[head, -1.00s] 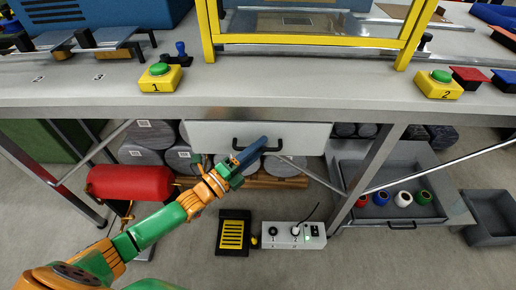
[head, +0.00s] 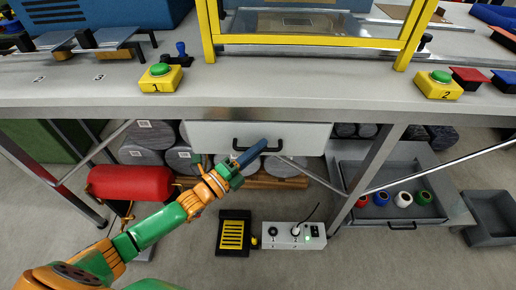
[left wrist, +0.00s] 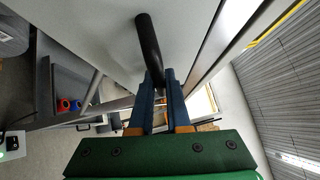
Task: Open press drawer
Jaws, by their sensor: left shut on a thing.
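The press drawer (head: 300,132) has a pale grey front under the workbench, and it looks closed or nearly so. Its black bar handle (head: 270,148) runs across the middle of the front. My left gripper (head: 256,150) is at the left part of the handle, its blue fingers closed around it. In the left wrist view the black handle (left wrist: 149,45) runs down between the blue fingers of my left gripper (left wrist: 162,75). The fingers hide part of the handle. My right gripper is not in view.
The yellow press frame (head: 300,39) stands on the workbench (head: 330,90), with green buttons (head: 160,70) (head: 440,76) at both sides. Below are a red tank (head: 130,183), a black-yellow pedal (head: 233,232), a power box (head: 293,236) and an open grey drawer (head: 350,180) of coloured spools.

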